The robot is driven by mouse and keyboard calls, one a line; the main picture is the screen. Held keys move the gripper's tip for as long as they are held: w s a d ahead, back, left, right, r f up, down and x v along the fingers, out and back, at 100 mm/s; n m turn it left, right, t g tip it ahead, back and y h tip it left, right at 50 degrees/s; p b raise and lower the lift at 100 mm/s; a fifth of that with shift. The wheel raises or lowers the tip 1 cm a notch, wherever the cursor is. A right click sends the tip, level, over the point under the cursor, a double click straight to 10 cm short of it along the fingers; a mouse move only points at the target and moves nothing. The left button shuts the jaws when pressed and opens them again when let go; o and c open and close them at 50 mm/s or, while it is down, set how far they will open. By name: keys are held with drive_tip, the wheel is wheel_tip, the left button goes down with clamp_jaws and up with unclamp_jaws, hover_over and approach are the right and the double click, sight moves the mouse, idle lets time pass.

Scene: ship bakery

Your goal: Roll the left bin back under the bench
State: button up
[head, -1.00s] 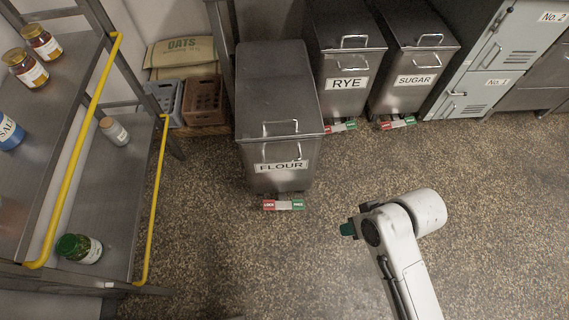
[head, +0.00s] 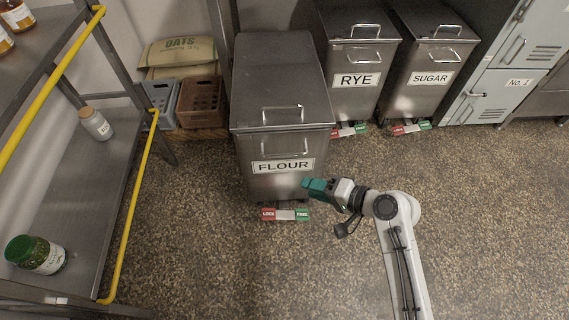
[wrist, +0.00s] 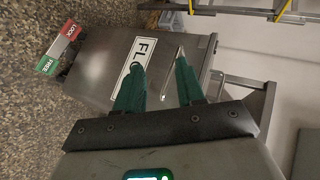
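The left bin, a steel bin (head: 270,90) labelled FLOUR, stands farther out on the floor than the RYE and SUGAR bins. It has a front handle (head: 285,147), a lid handle (head: 282,112) and a foot bar (head: 285,214) with a red LOCK end and a green FREE end. Which end is down I cannot tell. My gripper (head: 308,186) points left, at the lower right of the bin's front. In the wrist view, its green fingers (wrist: 160,85) are apart with nothing held, and the bin's front (wrist: 110,65) lies beyond them. Contact cannot be told.
The RYE bin (head: 355,75) and SUGAR bin (head: 428,75) stand back at the right, beside grey lockers (head: 500,90). Crates (head: 200,103) sit left of the flour bin. A shelf rack with yellow rails (head: 130,220) stands at the left. The speckled floor in front is clear.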

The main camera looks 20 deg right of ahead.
sight(284, 154)
drive_tip(key=w+f+m+t+b, duration=0.1)
drive_tip(key=w+b, duration=0.1)
drive_tip(key=w, duration=0.3)
drive_tip(key=w+a+f+m+t+b, duration=0.1)
drive_tip(key=w+f+m+b, duration=0.1)
drive_tip(key=w, duration=0.3)
drive_tip(key=w+a+f+m+t+b, duration=0.1)
drive_tip(key=w+m+t+b, duration=0.1)
drive_tip(key=w+b, duration=0.2)
drive_tip(key=shift+w+f, duration=0.15)
drive_tip(key=shift+w, duration=0.6)
drive_tip(key=shift+c, duration=0.3)
clamp_jaws()
